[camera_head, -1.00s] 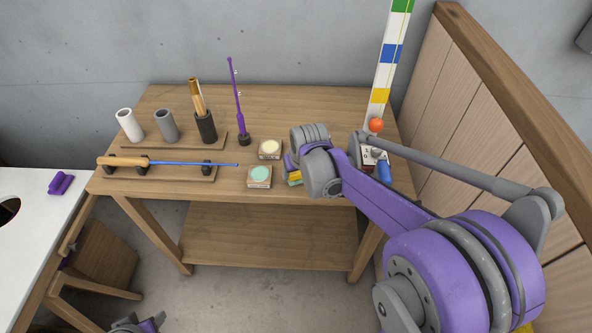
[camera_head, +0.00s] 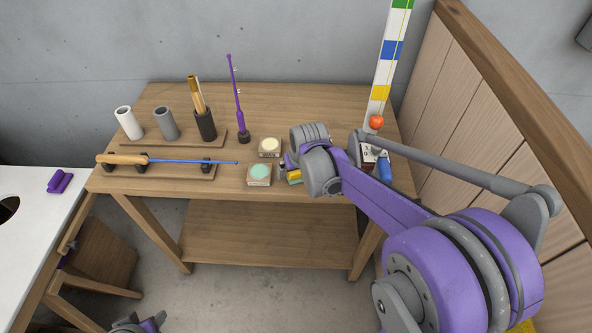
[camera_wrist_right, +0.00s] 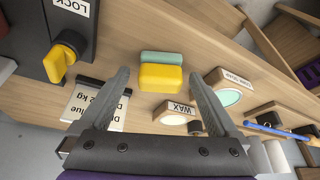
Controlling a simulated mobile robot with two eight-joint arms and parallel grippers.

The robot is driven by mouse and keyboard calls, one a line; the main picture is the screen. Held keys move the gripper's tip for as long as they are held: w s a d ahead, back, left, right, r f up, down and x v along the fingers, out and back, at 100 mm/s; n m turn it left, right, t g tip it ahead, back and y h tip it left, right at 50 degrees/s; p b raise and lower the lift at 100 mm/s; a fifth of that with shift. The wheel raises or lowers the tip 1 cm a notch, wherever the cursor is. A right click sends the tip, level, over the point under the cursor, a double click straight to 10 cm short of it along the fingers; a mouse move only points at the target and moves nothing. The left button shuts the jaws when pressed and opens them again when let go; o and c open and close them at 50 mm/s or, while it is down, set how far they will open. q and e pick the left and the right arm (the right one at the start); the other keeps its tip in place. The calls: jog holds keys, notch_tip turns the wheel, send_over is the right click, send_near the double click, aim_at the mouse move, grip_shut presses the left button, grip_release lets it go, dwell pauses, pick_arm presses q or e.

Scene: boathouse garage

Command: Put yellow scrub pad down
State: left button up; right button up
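The yellow scrub pad (camera_wrist_right: 161,77), with a teal layer (camera_wrist_right: 162,57), rests on the wooden workbench (camera_wrist_right: 215,40) in the right wrist view. In the head view the pad (camera_head: 294,176) shows partly at the bench's front edge, beside my right arm. My right gripper (camera_wrist_right: 159,76) is open, with one finger on each side of the pad and a visible gap to both. In the head view my right wrist hides most of this gripper (camera_head: 284,166). A purple and grey part of my left arm shows at the bottom edge; its finger state cannot be made out.
A teal tin (camera_head: 259,173) and a cream wax tin (camera_head: 270,146) stand left of the pad. A lock box with a yellow knob (camera_wrist_right: 65,55) and a tag (camera_wrist_right: 97,107) are on its other side. A blue-bladed tool (camera_head: 190,161) lies on a rack farther left.

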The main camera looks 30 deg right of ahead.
jog(key=v, duration=1)
jog(key=shift+r+p, duration=0.4)
jog(key=shift+s, duration=0.15)
jog(key=shift+c, duration=0.2)
grip_shut()
dwell(1.2)
jog(key=s+a+f, duration=0.2)
jog(key=s+a, duration=0.1)
jog(key=s, duration=0.2)
jog(key=s+a+f+n, duration=0.1)
jog(key=s+a+f, duration=0.2)
jog(key=s, duration=0.2)
jog(key=s+a+f+n+t, duration=0.1)
jog(key=s+a+f, duration=0.1)
jog(key=s, duration=0.4)
jog(key=shift+a+f+y, duration=0.4)
jog(key=shift+a, duration=0.4)
